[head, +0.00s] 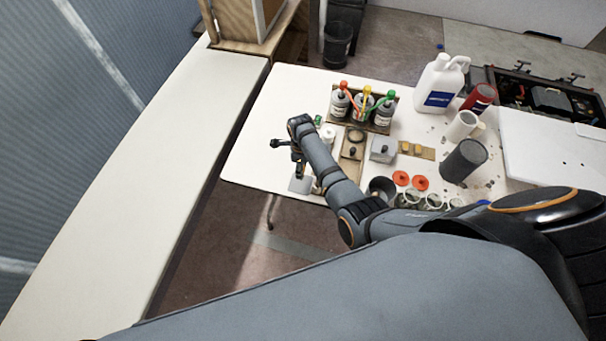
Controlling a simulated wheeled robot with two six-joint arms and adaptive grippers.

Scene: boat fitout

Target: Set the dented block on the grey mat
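A small grey block (383,148) with a dark mark on its upper side stands on the white table, right of a brown tray; I take it for the dented block. A flat light-grey square (300,184) lies near the table's front left edge and may be the grey mat; my arm partly covers that area. My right gripper (289,157) is over the table's left part, just above this square and well left of the block. Its fingers are small and seen at an angle, so their opening is unclear. My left gripper is out of view.
Bottles with red, yellow and green tops stand in a wooden rack (336,119). A white jug (438,85), a red can (478,98), a dark cylinder (463,160), orange discs (401,178) and glass jars crowd the right. The table's left part (262,130) is clear.

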